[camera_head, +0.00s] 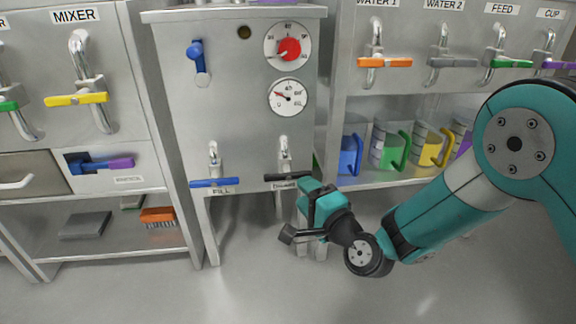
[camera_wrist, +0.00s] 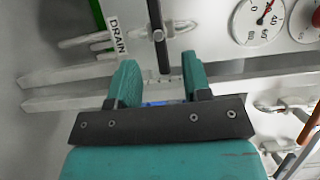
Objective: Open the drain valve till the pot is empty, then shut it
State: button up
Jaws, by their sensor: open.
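The drain valve has a black bar handle (camera_head: 284,177), lying level on the front of the grey cabinet, above a label partly hidden by it. In the wrist view the handle (camera_wrist: 158,34) runs down the picture beside the DRAIN label (camera_wrist: 117,36). My gripper (camera_head: 304,193) is at the handle's right end in the head view. In the wrist view my gripper (camera_wrist: 161,68) is open, with the handle's near end between or just ahead of its two teal fingers; contact cannot be told. No pot and no liquid can be made out.
A blue-handled FILL valve (camera_head: 214,183) sits left of the drain valve. Coloured jugs (camera_head: 389,148) stand on the right shelf. The floor (camera_head: 180,290) in front is clear.

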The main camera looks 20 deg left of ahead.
aim_at(290, 178)
jog(key=b+x, duration=0.1)
jog(key=x, duration=0.6)
jog(key=shift+f, duration=0.15)
jog(key=shift+w+a, duration=0.3)
jog(key=shift+c, duration=0.4)
grip_shut()
